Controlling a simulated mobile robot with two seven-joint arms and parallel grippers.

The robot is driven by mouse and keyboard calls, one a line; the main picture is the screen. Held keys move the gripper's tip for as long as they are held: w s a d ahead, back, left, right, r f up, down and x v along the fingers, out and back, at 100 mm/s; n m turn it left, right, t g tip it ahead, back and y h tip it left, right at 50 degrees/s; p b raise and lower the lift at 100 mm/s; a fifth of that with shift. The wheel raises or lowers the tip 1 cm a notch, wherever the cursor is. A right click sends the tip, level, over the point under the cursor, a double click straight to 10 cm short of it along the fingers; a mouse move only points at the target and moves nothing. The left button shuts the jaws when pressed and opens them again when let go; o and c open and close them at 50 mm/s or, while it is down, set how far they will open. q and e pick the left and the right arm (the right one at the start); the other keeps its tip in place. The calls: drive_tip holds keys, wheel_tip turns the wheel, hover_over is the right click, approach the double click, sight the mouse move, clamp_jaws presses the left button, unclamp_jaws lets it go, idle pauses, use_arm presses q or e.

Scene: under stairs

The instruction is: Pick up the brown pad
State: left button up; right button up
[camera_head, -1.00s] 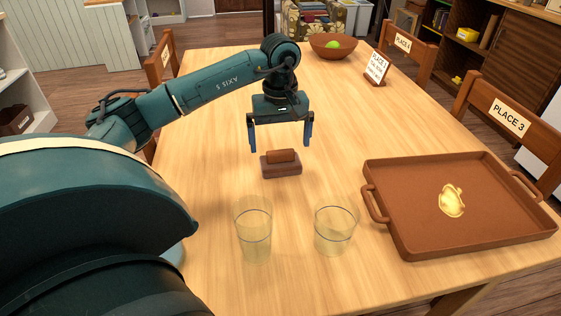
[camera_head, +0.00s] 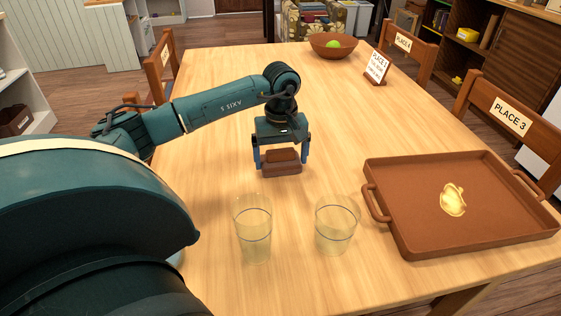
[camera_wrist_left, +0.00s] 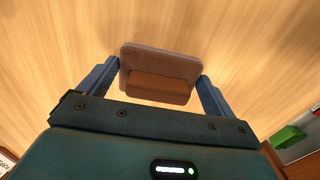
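The brown pad (camera_head: 282,168) lies on the table, a low slab with a raised, lighter brown block on top. It also shows in the left wrist view (camera_wrist_left: 158,88), between the fingers. My left gripper (camera_head: 281,164) is lowered over it with one blue finger on each side. In the left wrist view the left gripper (camera_wrist_left: 160,78) has its fingers spread about as wide as the pad. Whether they touch its sides I cannot tell. My right gripper is not in view.
Two clear glasses (camera_head: 253,238) (camera_head: 335,232) stand nearer me on the table (camera_head: 200,110). A brown tray (camera_head: 415,245) with a yellowish item lies at the right. A bowl (camera_head: 333,52) and a place card (camera_head: 377,66) are at the far end. The table's left side is clear.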

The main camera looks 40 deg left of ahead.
sight(282, 152)
use_arm(q)
drive_tip(key=c, duration=0.3)
drive_tip(key=shift+r, duration=0.1)
wheel_tip(282, 152, up, 10)
drive_tip(key=shift+f+p, duration=0.1)
drive_tip(key=shift+p, duration=0.55)
drive_tip(key=o, duration=0.4)
drive_tip(key=c, duration=0.3)
drive_tip(key=shift+d, duration=0.1)
drive_tip(key=shift+c, duration=0.2)
